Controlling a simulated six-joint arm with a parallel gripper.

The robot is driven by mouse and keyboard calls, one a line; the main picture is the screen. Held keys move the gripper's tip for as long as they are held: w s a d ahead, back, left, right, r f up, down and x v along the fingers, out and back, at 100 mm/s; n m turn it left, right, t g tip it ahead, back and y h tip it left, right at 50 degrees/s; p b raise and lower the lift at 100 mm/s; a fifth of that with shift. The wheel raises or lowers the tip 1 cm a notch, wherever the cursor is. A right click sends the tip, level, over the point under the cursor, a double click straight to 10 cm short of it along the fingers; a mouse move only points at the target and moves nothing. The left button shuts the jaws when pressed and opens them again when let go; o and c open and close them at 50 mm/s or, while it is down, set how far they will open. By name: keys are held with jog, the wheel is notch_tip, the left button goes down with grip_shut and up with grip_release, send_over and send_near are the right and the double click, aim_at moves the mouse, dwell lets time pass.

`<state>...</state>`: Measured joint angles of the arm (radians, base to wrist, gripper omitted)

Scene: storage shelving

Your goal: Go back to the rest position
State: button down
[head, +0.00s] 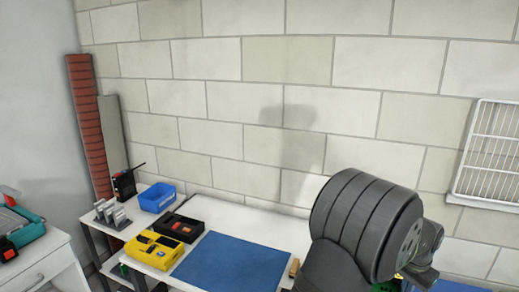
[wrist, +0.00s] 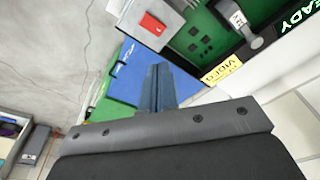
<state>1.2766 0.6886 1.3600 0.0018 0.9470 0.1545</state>
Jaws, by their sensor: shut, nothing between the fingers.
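My gripper (wrist: 161,70) shows in the wrist view as two narrow blue-grey fingers pressed together, with nothing between them. It points towards a blue panel (wrist: 128,72) and a green panel, and I cannot tell how far away they are. In the head view my dark arm fills the lower right, in front of the wall and the right part of the white table (head: 228,219). The gripper's fingers cannot be made out there.
The table holds a blue mat (head: 232,264), a yellow tray (head: 153,250), a black tray (head: 179,228) and a blue bin (head: 157,197). A white drawer unit (head: 38,268) stands at left. A white wire rack (head: 490,150) is on the right wall.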

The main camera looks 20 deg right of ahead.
jog(key=s+a+r+m, duration=0.1)
jog(key=r+m, duration=0.4)
jog(key=r, duration=0.1)
jog(key=s+a+r+m, duration=0.2)
jog(key=r+m, duration=0.3)
jog(key=r, duration=0.1)
jog(key=shift+r+t, duration=0.2)
jog(key=shift+t, duration=0.2)
